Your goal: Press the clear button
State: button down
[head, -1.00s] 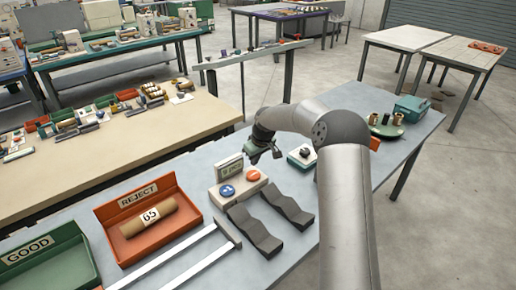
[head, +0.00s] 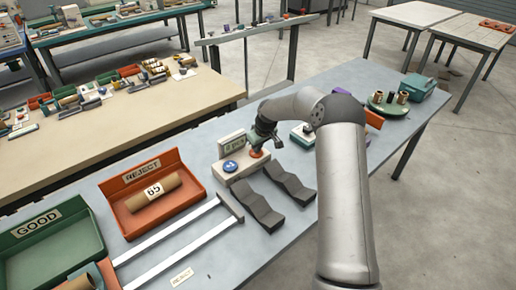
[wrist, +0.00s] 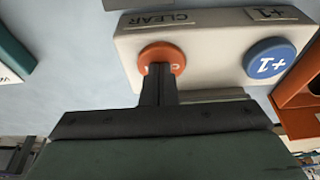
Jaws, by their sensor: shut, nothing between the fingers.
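The clear button is an orange-red round button (wrist: 163,55) on a cream counter box (wrist: 205,30), under a label reading CLEAR. A blue +1 button (wrist: 270,62) sits beside it. In the head view the box (head: 238,173) stands on the grey bench with a small display (head: 233,146) behind it, and the blue button (head: 230,166) is at its left. My gripper (wrist: 158,70) is shut and empty. Its fingertips are at the orange button and hide part of it; in the head view they are right over it. I cannot tell how far the button is pressed.
Two dark wavy rests (head: 260,210) stand just in front of the box. An orange REJECT tray (head: 130,208) holds a cardboard tube (head: 153,192) marked 65. A green GOOD tray (head: 80,228) is at the left. White rails (head: 180,240) run along the front.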

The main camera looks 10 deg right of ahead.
jog(key=shift+s+f, duration=0.3)
jog(key=shift+f, duration=0.4)
jog(key=r+p, duration=0.1)
jog(key=r, duration=0.1)
jog(key=r+p, duration=0.1)
jog(key=r, duration=0.2)
jog(key=shift+w+r, duration=0.2)
jog(key=shift+r, duration=0.15)
jog(key=b+v, duration=0.2)
jog(key=v, duration=0.7)
jog(key=shift+r+b, duration=0.35)
